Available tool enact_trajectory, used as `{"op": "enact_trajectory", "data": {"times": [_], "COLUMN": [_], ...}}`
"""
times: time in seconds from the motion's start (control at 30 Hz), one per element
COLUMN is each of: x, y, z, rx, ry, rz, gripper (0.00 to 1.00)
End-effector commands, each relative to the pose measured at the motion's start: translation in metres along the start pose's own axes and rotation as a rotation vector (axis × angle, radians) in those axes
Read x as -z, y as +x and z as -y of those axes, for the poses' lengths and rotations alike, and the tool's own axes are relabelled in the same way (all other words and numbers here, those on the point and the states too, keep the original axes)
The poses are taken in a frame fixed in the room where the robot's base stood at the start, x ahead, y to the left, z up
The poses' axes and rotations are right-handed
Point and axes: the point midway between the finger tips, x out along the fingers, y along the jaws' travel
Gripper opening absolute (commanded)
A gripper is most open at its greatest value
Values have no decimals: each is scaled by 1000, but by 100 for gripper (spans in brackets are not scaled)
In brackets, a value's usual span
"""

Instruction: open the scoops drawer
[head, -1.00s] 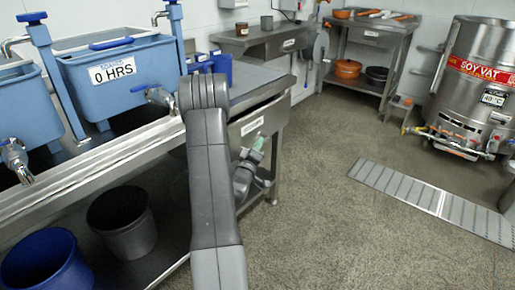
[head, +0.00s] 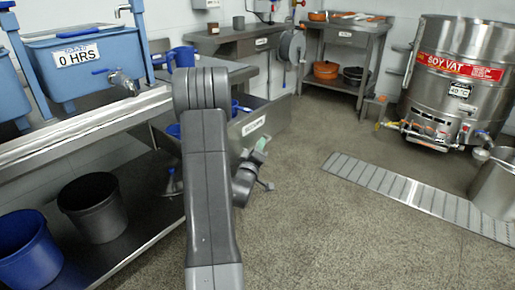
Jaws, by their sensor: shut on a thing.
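The scoops drawer (head: 277,118) is under the steel bench at centre left. It stands pulled out, with its open top showing and a white label (head: 253,126) on its front; the label's text is too small to read. Blue scoops (head: 238,107) show inside it, partly hidden by my arm. My gripper (head: 263,143) is at the lower part of the drawer front, just below the label. It is shut on the drawer's handle, which is too small and covered to make out.
Blue tubs (head: 95,62) and a bench stand at left, with a blue bucket (head: 25,250) and a dark bucket (head: 95,205) on its lower shelf. A floor grate (head: 400,190) and the soy vat (head: 460,85) are at right. The floor between is clear.

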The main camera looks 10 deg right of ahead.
Motion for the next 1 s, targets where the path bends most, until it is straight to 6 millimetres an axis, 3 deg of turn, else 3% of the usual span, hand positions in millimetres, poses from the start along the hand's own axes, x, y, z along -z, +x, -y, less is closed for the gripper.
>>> {"op": "enact_trajectory", "data": {"times": [0.43,0.5,0.83,1.0], "x": [-2,-2,-1,-1], "y": [-1,-1,-3,-23], "z": [-1,-1,-1,-1], "rx": [1,1,2,5], "ry": [0,0,0,-1], "rz": [2,2,1,1], "gripper": [0,19,19,19]}}
